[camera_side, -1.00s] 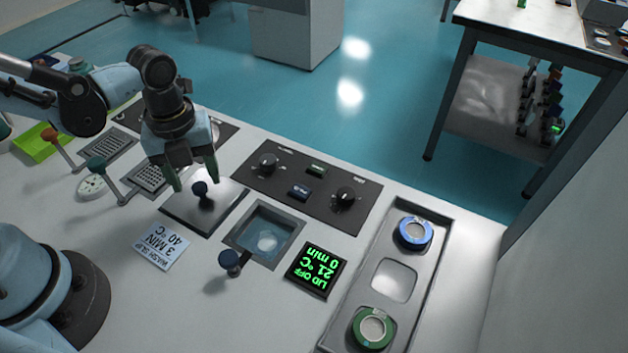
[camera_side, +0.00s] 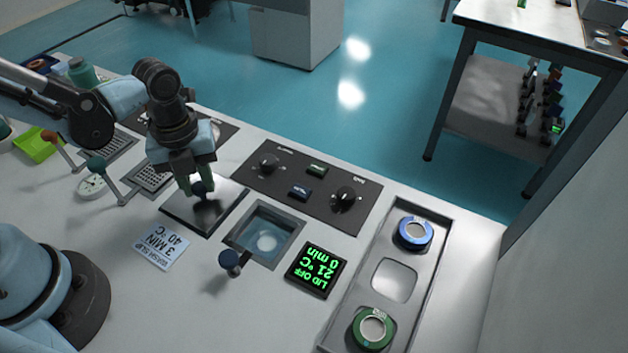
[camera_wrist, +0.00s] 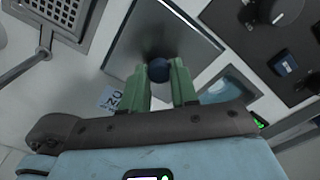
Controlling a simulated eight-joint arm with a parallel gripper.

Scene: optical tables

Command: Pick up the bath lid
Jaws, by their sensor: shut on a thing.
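The bath lid (camera_side: 221,206) is a flat dark metal square with a round dark knob (camera_side: 199,189) on top. It lies on the bench left of the open bath (camera_side: 266,232), which holds clear liquid. My gripper (camera_side: 200,186) is shut on the lid's knob, with its green fingers on either side. In the wrist view the knob (camera_wrist: 159,70) sits between the fingertips of my gripper (camera_wrist: 160,76), and the lid (camera_wrist: 150,35) spreads beneath. I see no clear gap between the lid and the bench.
A black panel (camera_side: 252,178) with knobs lies behind the bath. A display (camera_side: 316,269) reads "LID OFF 21 °C 0 min". A dark-blue-topped lever (camera_side: 230,262) stands in front of the bath. A tray (camera_side: 393,280) with blue and green rings is at right. A label (camera_side: 161,246) lies in front.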

